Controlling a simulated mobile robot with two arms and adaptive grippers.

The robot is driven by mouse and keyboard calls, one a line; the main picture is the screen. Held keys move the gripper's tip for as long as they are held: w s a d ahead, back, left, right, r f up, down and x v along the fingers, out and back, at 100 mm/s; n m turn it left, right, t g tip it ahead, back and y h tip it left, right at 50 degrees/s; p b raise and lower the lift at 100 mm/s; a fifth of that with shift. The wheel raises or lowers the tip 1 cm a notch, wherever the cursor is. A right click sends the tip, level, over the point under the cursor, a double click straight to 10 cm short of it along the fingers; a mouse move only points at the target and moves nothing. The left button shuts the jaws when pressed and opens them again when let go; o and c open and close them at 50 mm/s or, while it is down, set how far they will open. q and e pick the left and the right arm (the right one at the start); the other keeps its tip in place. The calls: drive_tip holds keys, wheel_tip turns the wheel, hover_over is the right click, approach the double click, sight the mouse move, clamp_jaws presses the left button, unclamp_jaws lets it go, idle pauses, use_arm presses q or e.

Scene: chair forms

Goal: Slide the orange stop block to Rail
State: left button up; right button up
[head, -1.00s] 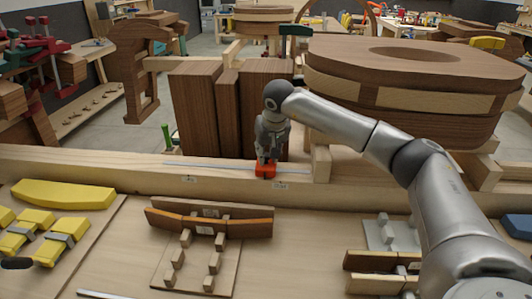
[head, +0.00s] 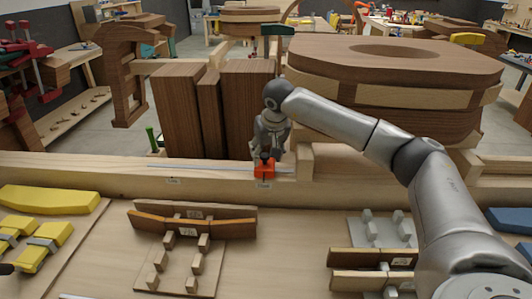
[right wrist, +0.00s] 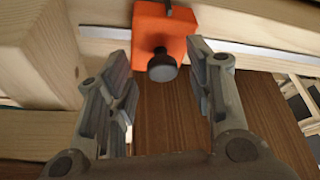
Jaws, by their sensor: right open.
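The orange stop block (head: 264,172) sits on a thin metal strip (head: 205,167) along the wooden beam, near the strip's right end. It stands right above the right one of two small labels (head: 263,185); I cannot read the label's words surely. In the right wrist view the orange block (right wrist: 180,35) shows its dark round knob (right wrist: 162,67). My right gripper (right wrist: 165,85) is open, its fingers spread to either side below the knob, apart from it in the picture. In the head view my right gripper (head: 268,150) is just above and behind the block. My left gripper is out of view.
A pale wooden post (head: 304,161) stands close to the right of the block. Dark brown boards (head: 205,110) stand behind the beam. A large layered wooden form (head: 395,85) is behind my right arm. A wooden fixture (head: 190,225) lies in front.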

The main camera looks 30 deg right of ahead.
drive_tip(key=v, duration=1.2)
